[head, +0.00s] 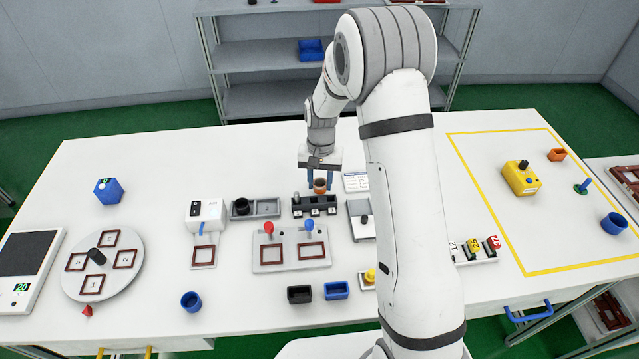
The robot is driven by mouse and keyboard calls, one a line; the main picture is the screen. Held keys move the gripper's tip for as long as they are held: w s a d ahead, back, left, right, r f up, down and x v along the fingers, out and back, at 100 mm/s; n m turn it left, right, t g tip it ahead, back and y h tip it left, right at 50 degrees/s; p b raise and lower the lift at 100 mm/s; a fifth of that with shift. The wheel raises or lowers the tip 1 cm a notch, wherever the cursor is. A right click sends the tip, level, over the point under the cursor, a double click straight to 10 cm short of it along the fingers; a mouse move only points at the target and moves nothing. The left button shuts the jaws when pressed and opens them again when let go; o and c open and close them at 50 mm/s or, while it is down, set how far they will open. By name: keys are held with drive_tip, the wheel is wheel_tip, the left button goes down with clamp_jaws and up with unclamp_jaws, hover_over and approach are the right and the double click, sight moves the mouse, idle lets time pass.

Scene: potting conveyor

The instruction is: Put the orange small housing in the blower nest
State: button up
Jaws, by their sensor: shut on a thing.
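My gripper (320,181), with two blue fingers, points down over the middle of the table. It is shut on a small orange-brown, cup-like piece (320,187), which looks like the orange small housing. The piece is just above or behind a black slotted block (314,207); I cannot tell whether they touch. To the left stands a white unit (207,212) with a blue nozzle. In front of it is a brown square frame on a pale plate (203,265), which looks like the blower nest. The frame looks empty.
A plate with red and blue knobs (291,264) lies between the black block and the table front. A grey tray (268,208) stands between block and white unit. A dial (75,276) is at left.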

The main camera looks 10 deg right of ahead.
drive_tip(key=shift+f, duration=0.85)
drive_tip(key=shift+f, duration=0.15)
drive_tip(key=o, duration=1)
drive_tip(key=shift+c, duration=0.2)
